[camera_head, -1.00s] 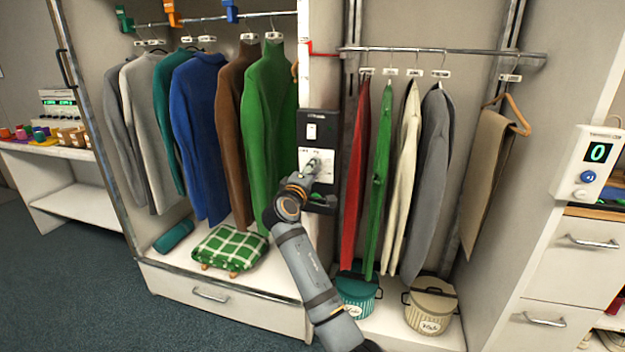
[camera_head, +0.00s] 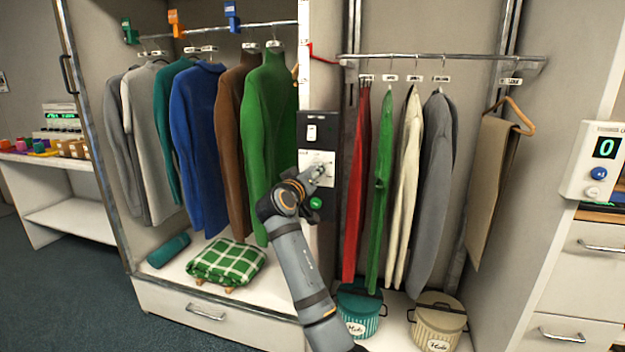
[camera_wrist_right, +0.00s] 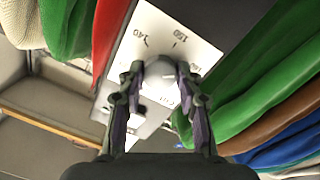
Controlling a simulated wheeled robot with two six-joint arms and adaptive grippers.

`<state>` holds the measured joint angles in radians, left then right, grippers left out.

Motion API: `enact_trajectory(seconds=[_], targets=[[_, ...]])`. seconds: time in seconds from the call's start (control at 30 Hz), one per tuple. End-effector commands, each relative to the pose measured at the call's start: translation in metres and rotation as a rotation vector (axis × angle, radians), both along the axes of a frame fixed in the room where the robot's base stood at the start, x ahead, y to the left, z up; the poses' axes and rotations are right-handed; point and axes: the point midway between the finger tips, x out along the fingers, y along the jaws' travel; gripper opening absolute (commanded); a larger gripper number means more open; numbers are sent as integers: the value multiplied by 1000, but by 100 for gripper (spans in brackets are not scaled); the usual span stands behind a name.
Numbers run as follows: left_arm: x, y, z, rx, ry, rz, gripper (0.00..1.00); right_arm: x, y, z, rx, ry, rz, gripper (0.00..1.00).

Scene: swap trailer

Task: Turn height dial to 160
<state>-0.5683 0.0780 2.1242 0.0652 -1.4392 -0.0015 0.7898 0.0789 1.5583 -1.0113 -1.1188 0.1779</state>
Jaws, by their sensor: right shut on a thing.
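The height dial sits on a white scale plate (camera_head: 318,160) on the black control panel (camera_head: 316,123) on the post between the two wardrobe bays. In the right wrist view the plate (camera_wrist_right: 168,30) shows marks reading 140 and 150, with another number partly hidden at its right edge. My right gripper (camera_head: 322,171) is at the dial in the head view. The knob's pointer is hidden or too unclear to read. My left gripper is in neither view.
A white switch (camera_head: 312,132) is above the dial and a green button (camera_head: 316,203) is below it. A green sweater (camera_head: 268,130) hangs close left; red (camera_head: 357,180) and green garments hang close right. A box with a display reading 0 (camera_head: 605,148) is at far right.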

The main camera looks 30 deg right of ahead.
Motion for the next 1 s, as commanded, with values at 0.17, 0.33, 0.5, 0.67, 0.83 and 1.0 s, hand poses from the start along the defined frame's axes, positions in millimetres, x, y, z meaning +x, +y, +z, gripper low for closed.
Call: enact_trajectory(seconds=[0.17, 0.33, 0.5, 0.67, 0.83, 1.0], targets=[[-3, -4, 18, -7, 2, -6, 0, 0, 0, -4, 58, -59, -1, 3], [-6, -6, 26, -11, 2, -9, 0, 0, 0, -4, 91, -96, -1, 3], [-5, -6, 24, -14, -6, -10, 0, 0, 0, -3, 104, -111, -1, 3], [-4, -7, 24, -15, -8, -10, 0, 0, 0, -3, 107, -115, -1, 3], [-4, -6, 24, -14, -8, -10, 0, 0, 0, -3, 106, -114, -1, 3], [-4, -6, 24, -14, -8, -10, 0, 0, 0, -2, 105, -115, 0, 50]])
